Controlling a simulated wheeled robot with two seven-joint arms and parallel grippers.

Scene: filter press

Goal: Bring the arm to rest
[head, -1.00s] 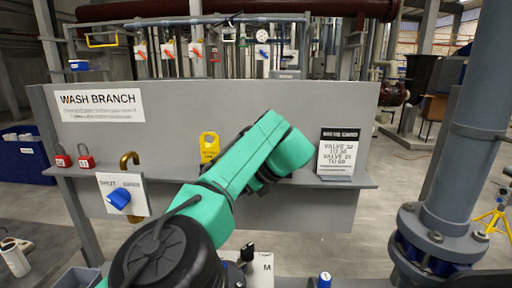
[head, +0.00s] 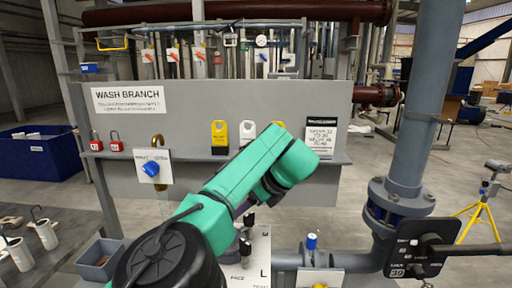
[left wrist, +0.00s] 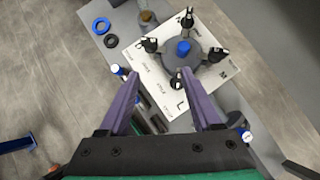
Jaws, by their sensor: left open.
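My left arm (head: 250,172) is green and reaches in from the lower left, bent over the bench in front of the grey panel. Its gripper is mostly hidden behind the arm in the head view. In the left wrist view my left gripper (left wrist: 158,75) has its two purple fingers wide apart with nothing between them. Below it is a white lettered plate (left wrist: 155,88) bearing a round grey fitting with a blue cap (left wrist: 184,48) and several black knobs. The fingers appear above the plate; their exact clearance cannot be told. My right gripper is out of view.
The grey panel (head: 230,105) has a shelf with padlocks, tags and a sign (head: 320,138). A grey vertical pipe (head: 412,105) and a black lever plate (head: 420,246) stand at right. A grey bin (head: 100,259) is at lower left.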

